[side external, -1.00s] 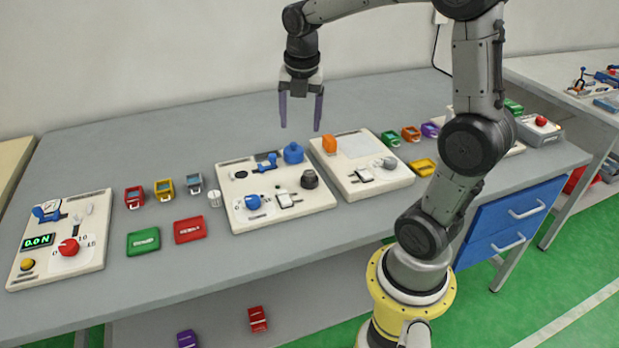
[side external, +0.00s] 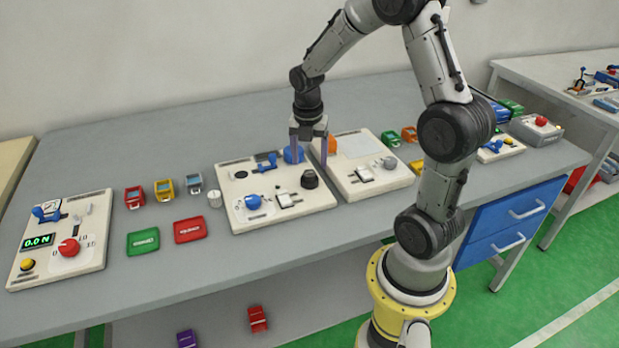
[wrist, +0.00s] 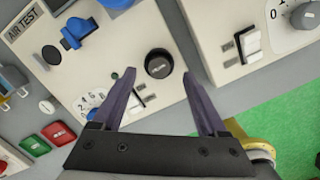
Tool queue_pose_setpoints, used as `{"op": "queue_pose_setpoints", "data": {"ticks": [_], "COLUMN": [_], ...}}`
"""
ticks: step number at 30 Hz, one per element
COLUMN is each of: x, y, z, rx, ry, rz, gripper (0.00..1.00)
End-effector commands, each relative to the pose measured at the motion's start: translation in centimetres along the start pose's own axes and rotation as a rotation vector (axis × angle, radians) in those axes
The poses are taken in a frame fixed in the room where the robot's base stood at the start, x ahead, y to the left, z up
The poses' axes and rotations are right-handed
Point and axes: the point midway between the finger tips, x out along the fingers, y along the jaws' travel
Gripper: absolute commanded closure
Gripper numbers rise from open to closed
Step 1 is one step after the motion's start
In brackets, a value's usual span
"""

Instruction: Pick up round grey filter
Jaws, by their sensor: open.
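The dark grey round piece (side external: 310,179), which looks like the round grey filter, sits on the middle white panel (side external: 237,218). It has a black ribbed side and a lighter grey top, and shows in the wrist view (wrist: 158,64) just beyond and between the fingertips. My gripper (side external: 307,161) is open and empty, pointing down above the panel. Its two purple fingers (wrist: 159,76) stand apart, one on each side of the grey piece as the wrist camera sees it. I see no contact with it.
A blue round piece (side external: 291,154) and an orange block (side external: 330,146) stand behind the fingers. A blue dial (side external: 253,202) and a white switch (side external: 288,200) are close by. A second panel (side external: 360,192) adjoins on the right. Red (side external: 190,229) and green trays (side external: 143,241) lie left.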

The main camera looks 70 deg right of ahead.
Motion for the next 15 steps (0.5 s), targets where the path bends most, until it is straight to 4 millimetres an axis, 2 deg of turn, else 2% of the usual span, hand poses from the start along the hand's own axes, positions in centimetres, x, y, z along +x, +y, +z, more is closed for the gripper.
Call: {"op": "queue_pose_setpoints", "data": {"ticks": [1, 6, 15], "x": [0.9, 3.2, 4.0], "y": [-0.1, 0.1, 0.1], "z": [-0.2, -0.3, -0.2], "rx": [-0.001, -0.001, 0.000], "ry": [0.004, 0.002, 0.000], "rz": [-0.005, -0.004, -0.001], "gripper": [0.24, 0.24, 0.24]}}
